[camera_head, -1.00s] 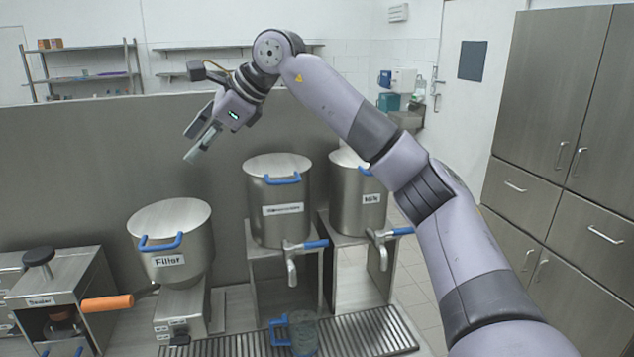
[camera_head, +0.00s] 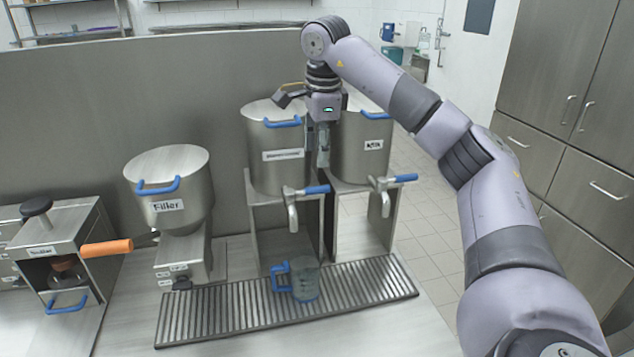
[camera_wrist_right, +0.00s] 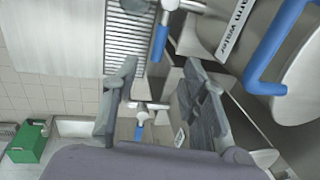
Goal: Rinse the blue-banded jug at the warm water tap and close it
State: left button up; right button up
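The clear jug with a blue handle (camera_head: 305,280) stands upright on the slotted drip tray (camera_head: 230,316), below the spout of the middle container's tap (camera_head: 291,214). Whether it holds water is unclear. This tap's blue lever (camera_head: 315,189) points right. The container's label (camera_wrist_right: 231,28) reads as warm water in the wrist view, where the blue lever (camera_wrist_right: 160,42) lies beyond the fingers. My right gripper (camera_head: 323,160) hangs pointing down in front of the gap between the middle and Milk containers. In the wrist view its fingers (camera_wrist_right: 158,88) are apart and empty. My left gripper is out of view.
The Milk container (camera_head: 364,150), with its own blue-levered tap (camera_head: 384,200), stands close on the right. A filler pot (camera_head: 168,200) with an orange handle (camera_head: 106,248) and a sealer (camera_head: 60,250) stand left. The counter before the tray is clear.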

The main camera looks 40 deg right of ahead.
aim_at(317, 187)
jog(key=f, duration=0.3)
jog(key=w+f+p, duration=0.1)
jog(key=f, duration=0.2)
jog(key=d+f+p, duration=0.1)
jog(key=f, duration=0.3)
jog(key=shift+w, duration=0.3)
jog(key=shift+c, duration=0.2)
jog(key=shift+r, duration=0.1)
grip_shut()
